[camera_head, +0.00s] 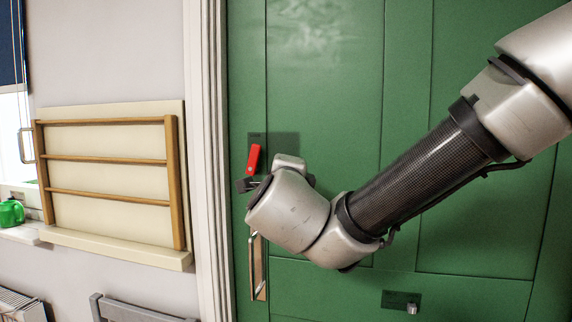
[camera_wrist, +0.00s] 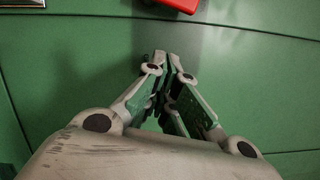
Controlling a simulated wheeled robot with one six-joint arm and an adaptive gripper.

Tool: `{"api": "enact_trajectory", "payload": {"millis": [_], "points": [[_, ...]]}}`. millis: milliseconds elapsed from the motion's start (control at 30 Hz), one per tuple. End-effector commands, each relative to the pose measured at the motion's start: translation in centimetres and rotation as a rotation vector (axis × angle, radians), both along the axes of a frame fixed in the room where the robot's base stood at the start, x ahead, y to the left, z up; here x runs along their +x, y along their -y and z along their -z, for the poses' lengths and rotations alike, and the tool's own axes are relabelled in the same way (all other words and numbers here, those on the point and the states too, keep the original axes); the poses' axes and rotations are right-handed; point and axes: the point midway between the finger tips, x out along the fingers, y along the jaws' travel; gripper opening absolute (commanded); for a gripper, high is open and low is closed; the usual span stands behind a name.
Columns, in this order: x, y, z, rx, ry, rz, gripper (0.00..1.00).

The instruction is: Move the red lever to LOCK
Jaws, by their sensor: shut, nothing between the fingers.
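The red lever (camera_head: 253,158) is mounted on a dark plate (camera_head: 256,138) on the green door (camera_head: 330,90). It stands close to upright, its top leaning slightly right. No LOCK marking is readable. My gripper (camera_head: 248,184) is just below the lever in the head view, partly hidden by my own wrist. In the wrist view my gripper (camera_wrist: 167,56) has its fingertips together with nothing between them. Part of the red lever (camera_wrist: 182,4) shows at the top edge there, apart from the fingertips.
A metal door handle (camera_head: 255,265) is below my wrist. A small dark latch plate (camera_head: 400,300) sits low on the door. Left of the white door frame (camera_head: 207,150) are a wooden wall rack (camera_head: 108,158), a grey chair back (camera_head: 135,310) and a green watering can (camera_head: 10,213).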

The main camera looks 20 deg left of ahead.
Motion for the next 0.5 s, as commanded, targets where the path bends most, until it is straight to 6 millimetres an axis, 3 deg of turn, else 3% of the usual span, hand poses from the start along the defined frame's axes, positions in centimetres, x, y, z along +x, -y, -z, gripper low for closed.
{"api": "enact_trajectory", "payload": {"millis": [300,500], "points": [[-4.8,1.9,0.3,0.0,0.0,-0.004,0.0],[-6.3,2.6,0.5,0.0,-0.001,-0.001,0.0]]}}
